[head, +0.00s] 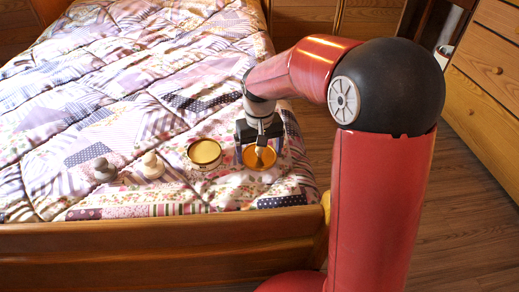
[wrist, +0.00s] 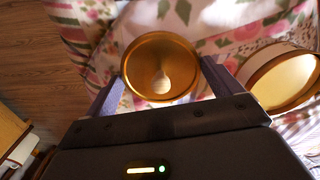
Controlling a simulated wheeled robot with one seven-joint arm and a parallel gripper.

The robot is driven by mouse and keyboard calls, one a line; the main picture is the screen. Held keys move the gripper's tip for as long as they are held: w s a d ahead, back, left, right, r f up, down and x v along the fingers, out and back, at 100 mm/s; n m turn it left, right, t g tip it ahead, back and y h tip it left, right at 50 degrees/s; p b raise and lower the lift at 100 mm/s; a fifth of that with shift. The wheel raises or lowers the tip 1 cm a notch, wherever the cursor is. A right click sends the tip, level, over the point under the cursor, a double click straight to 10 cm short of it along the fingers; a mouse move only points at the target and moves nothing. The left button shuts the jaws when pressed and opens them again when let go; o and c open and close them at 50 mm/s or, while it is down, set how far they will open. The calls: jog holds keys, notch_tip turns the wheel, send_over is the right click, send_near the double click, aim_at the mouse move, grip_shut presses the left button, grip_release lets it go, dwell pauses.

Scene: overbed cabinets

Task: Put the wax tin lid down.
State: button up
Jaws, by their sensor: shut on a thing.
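The wax tin lid (head: 262,163) is a round, gold, shallow disc at the near right of the bed. My gripper (head: 258,142) points down over it and is shut on it. In the wrist view the lid (wrist: 160,50) sits between my two fingers (wrist: 160,86), and a pale spot shows on its shiny face. It is at or just above the quilt; I cannot tell if it touches. The open wax tin (head: 205,152), with pale yellow contents, stands just left of the lid. In the wrist view the tin (wrist: 283,82) is at the right, close to the right finger.
A cream chess-like piece (head: 152,166) and a grey one (head: 103,170) stand on the quilt left of the tin. The wooden bed rail (head: 150,248) runs along the near edge. The patchwork quilt (head: 140,75) is clear behind them. Wooden drawers (head: 490,85) stand at the right.

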jog(key=o, duration=0.7)
jog(key=shift+f, duration=0.1)
